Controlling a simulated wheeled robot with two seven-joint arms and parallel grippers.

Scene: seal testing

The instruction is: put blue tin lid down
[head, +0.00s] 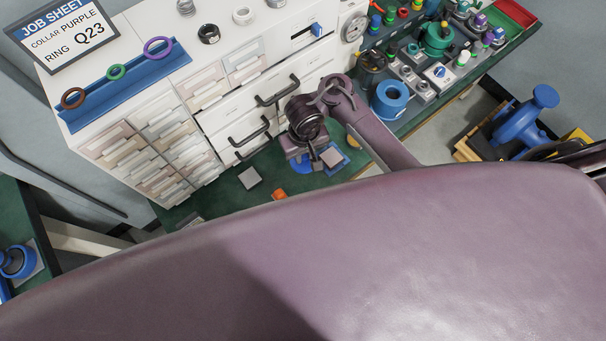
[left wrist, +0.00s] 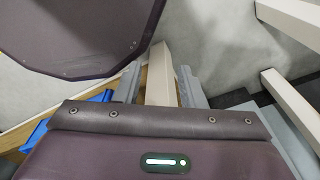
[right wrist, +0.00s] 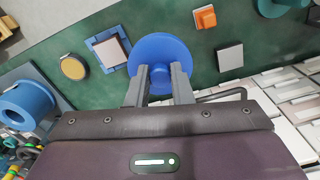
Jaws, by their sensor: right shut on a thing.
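My right gripper (right wrist: 160,72) is shut on the knob of a round blue tin lid (right wrist: 162,48). The lid is over the green bench top in the right wrist view; I cannot tell whether it touches the bench. In the head view a blue edge of the lid (head: 302,167) shows beneath my right gripper (head: 318,157), which hides most of it. My left gripper (left wrist: 160,72) is open and empty, with a cream beam behind its fingers. It does not show in the head view.
Near the lid lie a grey tile on a blue plate (right wrist: 110,52), a yellow disc (right wrist: 73,67), an orange block (right wrist: 205,17) and a grey tile (right wrist: 230,57). A blue ring-shaped part (head: 390,98) stands right of my arm. White drawers (head: 262,120) with dark handles stand behind.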

